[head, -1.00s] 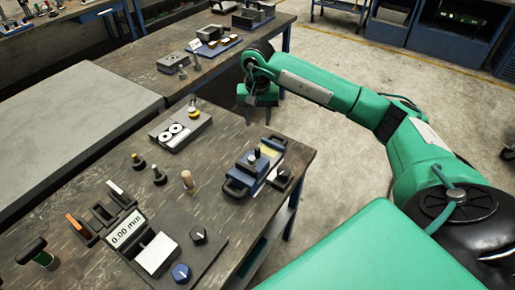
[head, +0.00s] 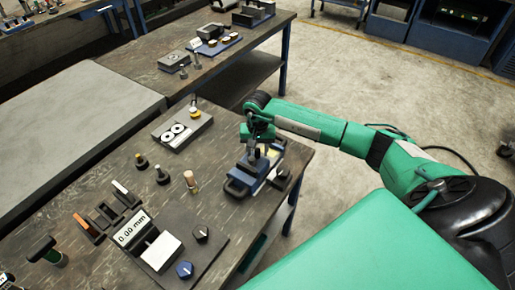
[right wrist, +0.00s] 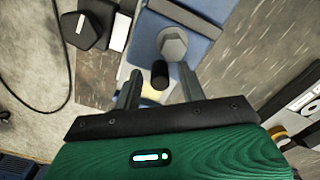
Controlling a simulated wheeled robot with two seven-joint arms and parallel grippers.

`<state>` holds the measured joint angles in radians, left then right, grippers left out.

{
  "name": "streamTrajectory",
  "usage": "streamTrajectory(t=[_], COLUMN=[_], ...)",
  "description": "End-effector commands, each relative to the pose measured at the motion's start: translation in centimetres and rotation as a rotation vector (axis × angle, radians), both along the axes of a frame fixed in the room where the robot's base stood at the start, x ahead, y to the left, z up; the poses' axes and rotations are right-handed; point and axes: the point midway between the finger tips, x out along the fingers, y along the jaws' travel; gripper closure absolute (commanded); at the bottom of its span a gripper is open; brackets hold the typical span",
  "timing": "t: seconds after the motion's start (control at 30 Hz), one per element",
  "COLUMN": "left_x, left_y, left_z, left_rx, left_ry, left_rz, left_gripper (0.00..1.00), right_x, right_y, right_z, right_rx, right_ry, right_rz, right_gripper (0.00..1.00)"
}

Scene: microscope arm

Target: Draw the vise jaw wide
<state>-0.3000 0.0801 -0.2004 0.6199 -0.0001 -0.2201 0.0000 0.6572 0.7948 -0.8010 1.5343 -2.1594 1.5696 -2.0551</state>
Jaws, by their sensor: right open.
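The blue vise (head: 250,176) sits near the right edge of the dark work table in the head view. Its blue body (right wrist: 187,50) also fills the upper middle of the right wrist view, with a grey hexagonal part on top. A black knob (right wrist: 160,74) stands up between my right gripper's fingers (right wrist: 160,92), which are apart and not visibly touching it. In the head view my right gripper (head: 262,150) is over the vise, pointing down, and covers part of it. My left gripper is not in view.
A dark block (head: 281,178) stands close to the vise's right side. A grey fixture with two white discs (head: 177,133) lies behind. A wooden-topped peg (head: 190,180) and a panel with a 0.00 mm display (head: 132,229) are to the left.

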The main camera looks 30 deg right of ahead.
Motion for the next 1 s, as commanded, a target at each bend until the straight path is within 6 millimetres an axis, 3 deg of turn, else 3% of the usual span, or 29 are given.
streamTrajectory(t=[0.13, 0.3, 0.37, 0.63, 1.0], left_x=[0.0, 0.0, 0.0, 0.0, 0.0], left_y=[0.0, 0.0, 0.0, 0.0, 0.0], left_z=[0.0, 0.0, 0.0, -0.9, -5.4], left_rx=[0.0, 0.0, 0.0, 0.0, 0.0], left_ry=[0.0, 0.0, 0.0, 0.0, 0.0], left_rz=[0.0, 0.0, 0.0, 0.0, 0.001], left_gripper=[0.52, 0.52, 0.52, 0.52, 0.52], right_x=[0.0, 0.0, 0.0, 0.3, 2.4], right_y=[0.0, 0.0, 0.0, -0.6, -5.6], right_z=[0.0, 0.0, 0.0, -0.2, -0.4], right_rx=[0.0, 0.0, 0.0, -0.001, -0.005], right_ry=[0.0, 0.0, 0.0, 0.0, -0.002], right_rz=[0.0, 0.0, 0.0, -0.002, -0.006], right_gripper=[0.59, 0.92, 1.0, 1.0, 1.0])
